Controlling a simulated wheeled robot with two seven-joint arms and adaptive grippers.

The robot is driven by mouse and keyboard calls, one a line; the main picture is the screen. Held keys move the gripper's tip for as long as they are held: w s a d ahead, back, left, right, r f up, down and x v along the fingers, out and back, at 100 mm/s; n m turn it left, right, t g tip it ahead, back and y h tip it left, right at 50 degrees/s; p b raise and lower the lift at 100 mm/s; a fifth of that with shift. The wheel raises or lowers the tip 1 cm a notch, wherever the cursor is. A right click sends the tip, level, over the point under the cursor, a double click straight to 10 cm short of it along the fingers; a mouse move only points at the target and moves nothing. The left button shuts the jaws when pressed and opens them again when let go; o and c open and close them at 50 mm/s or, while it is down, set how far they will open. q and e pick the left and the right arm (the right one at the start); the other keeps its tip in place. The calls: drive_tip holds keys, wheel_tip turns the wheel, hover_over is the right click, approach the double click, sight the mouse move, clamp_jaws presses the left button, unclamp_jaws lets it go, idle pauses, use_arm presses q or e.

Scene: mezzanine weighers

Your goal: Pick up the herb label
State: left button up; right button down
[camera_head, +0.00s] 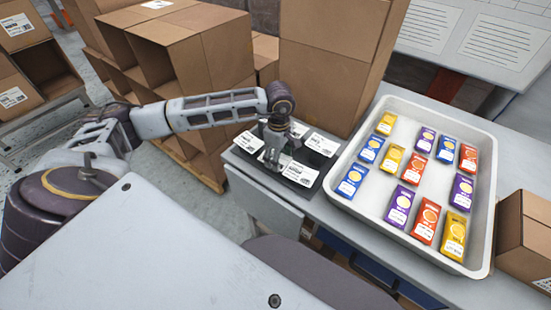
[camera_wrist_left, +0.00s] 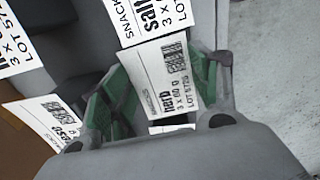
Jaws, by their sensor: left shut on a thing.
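The herb label (camera_wrist_left: 160,80) is a white card with black print and a barcode. In the wrist view it sits between the green-padded fingers of my left gripper (camera_wrist_left: 163,92), which is shut on it. In the head view my left gripper (camera_head: 274,160) points down over a dark board (camera_head: 314,159) of labels. The held label is hard to make out there, and its height above the board is unclear. A salt label (camera_wrist_left: 150,18) lies just beyond it, and another label (camera_wrist_left: 48,120) lies to its left. My right gripper is not in view.
A white tray (camera_head: 345,200) of several blue, yellow, purple and red packets stands right of the board. Tall cardboard boxes (camera_head: 330,65) stand close behind the board. Another carton (camera_head: 525,235) sits at the right. The bench edge is near on the left.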

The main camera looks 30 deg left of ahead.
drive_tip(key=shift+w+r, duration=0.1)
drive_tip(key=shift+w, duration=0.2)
use_arm(q)
drive_tip(key=shift+r, duration=0.1)
drive_tip(key=shift+r+p, duration=0.2)
drive_tip(key=shift+p, duration=0.3)
wheel_tip(320, 180, up, 10)
drive_tip(key=b, duration=0.1)
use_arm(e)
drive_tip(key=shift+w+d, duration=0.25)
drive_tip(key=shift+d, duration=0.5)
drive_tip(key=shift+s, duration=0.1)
